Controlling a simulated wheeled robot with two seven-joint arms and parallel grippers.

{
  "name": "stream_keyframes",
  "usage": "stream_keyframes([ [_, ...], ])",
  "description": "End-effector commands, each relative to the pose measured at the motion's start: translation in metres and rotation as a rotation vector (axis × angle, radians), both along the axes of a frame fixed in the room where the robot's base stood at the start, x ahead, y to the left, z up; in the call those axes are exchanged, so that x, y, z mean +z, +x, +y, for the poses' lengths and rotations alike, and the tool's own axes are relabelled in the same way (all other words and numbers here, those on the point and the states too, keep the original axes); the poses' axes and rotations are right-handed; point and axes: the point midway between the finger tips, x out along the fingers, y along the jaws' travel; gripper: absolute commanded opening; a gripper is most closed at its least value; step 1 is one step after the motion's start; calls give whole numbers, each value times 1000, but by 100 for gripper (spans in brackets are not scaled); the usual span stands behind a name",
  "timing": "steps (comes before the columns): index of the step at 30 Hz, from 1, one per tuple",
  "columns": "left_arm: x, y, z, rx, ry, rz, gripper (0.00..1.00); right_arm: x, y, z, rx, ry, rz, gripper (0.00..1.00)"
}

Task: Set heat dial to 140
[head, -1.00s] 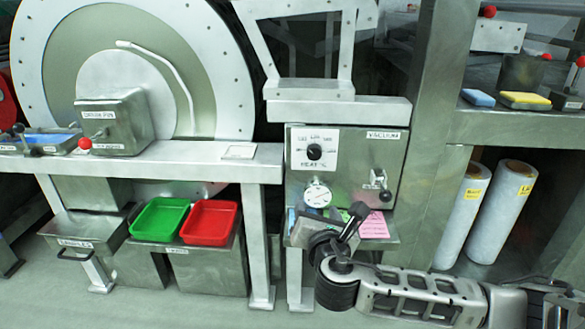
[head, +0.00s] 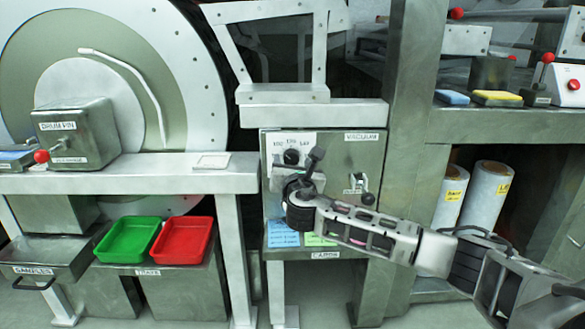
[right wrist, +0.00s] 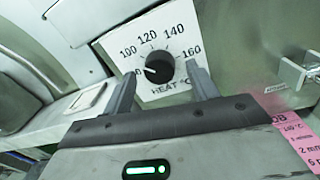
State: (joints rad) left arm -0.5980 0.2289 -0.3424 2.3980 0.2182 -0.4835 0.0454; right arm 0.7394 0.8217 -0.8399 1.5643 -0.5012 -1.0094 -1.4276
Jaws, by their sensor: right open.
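The heat dial is a black round knob (right wrist: 158,68) on a white scale plate (right wrist: 178,32) marked 100, 120, 140 and 160. In the right wrist view its white mark points left, toward the low end, where a finger partly hides the number. In the head view the knob (head: 291,156) sits on the grey control panel (head: 340,165), its plate partly covered by my gripper. My right gripper (right wrist: 160,72) is open, with one finger on each side of the knob in the picture; contact does not show. It also appears in the head view (head: 304,174), just below the dial.
A vacuum switch (head: 367,198) is right of the dial. Cards (head: 284,234) lie on the shelf below, and a pink card (right wrist: 295,130) shows at the right wrist view's edge. A white ledge (head: 130,178) runs left; green (head: 128,240) and red trays (head: 182,240) sit beneath it.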

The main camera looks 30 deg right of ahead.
Motion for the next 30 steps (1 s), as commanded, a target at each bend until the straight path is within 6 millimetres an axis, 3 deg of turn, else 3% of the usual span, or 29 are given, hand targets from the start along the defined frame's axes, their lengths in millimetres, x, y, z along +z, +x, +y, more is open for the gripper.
stream_keyframes([
  [13, 10, 3, -2, 0, -32, -23, 36, 0, 11, -6, 1, 1, 0, 58],
  [14, 10, 3, -2, 0, -32, -22, 36, 0, 11, -6, 1, 1, 0, 53],
  [18, 9, 3, -2, 1, -31, -21, 36, 0, 11, -6, 0, 1, 0, 14],
  [30, 6, 3, -2, 1, -26, -14, 36, 0, 11, -5, 2, 44, -26, 14],
])
